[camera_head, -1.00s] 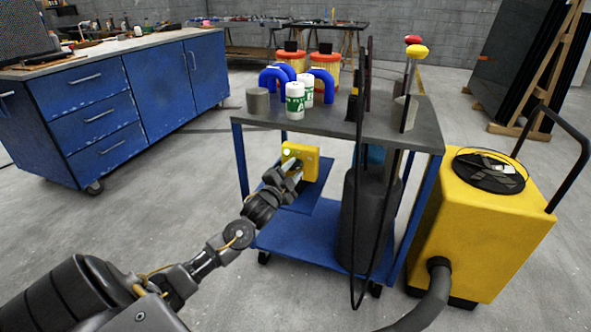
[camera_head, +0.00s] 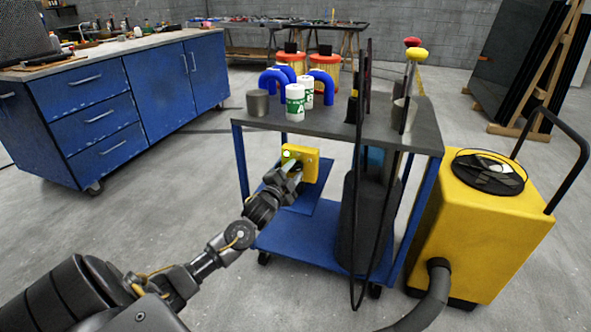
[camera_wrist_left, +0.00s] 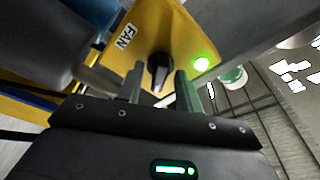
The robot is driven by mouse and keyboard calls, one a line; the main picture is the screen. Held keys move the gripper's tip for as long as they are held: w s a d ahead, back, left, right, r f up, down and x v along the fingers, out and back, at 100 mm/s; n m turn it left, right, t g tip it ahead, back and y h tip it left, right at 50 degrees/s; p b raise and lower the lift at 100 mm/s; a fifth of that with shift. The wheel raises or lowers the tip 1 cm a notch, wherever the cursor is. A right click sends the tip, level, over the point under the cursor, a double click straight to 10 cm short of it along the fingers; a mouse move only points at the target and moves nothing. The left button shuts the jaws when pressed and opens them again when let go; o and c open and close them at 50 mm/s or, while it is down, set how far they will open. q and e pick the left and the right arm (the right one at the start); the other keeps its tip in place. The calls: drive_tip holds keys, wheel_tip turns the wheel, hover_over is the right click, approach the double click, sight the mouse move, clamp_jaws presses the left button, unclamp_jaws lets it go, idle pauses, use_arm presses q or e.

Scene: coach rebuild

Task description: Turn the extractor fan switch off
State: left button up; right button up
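The extractor fan switch is a yellow box (camera_head: 309,161) fixed under the top of the blue cart. In the left wrist view the box (camera_wrist_left: 190,30) shows a "FAN" label (camera_wrist_left: 127,35), a black knob (camera_wrist_left: 160,70) and a lit green lamp (camera_wrist_left: 201,64). My left gripper (camera_head: 293,170) is at the front of the box. In the left wrist view its fingers (camera_wrist_left: 159,90) are apart, one on each side of the knob, with a gap visible beside it. I cannot tell how far the fingertips reach along the knob. My right gripper is not in view.
The cart's grey top (camera_head: 330,122) overhangs the switch and carries cans and blue pipe bends. A dark cylinder (camera_head: 362,220) and hanging black cables stand right of the switch. A yellow extractor unit (camera_head: 480,215) is further right. Open floor lies left of the cart.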

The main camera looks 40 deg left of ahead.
use_arm(q)
clamp_jaws()
drive_tip(key=shift+n+p, duration=0.4)
drive_tip(key=shift+n, duration=0.7)
drive_tip(key=n+y, duration=0.1)
drive_tip(key=n, duration=0.3)
drive_tip(key=shift+n+p, duration=0.3)
drive_tip(key=shift+p, duration=0.05)
drive_tip(key=shift+y, duration=0.4)
drive_tip(key=shift+d+n+t+p, duration=0.15)
drive_tip(key=shift+n+t+p, duration=0.25)
drive_tip(key=shift+n, duration=0.8)
drive_tip(key=n+y, duration=0.1)
drive_tip(key=n, duration=0.1)
drive_tip(key=n+p, duration=0.1)
drive_tip(key=n, duration=0.1)
drive_tip(key=shift+n+g+y, duration=0.3)
drive_tip(key=shift+n+y, duration=0.1)
drive_tip(key=shift+o, duration=1)
unclamp_jaws()
drive_tip(key=shift+f, duration=0.1)
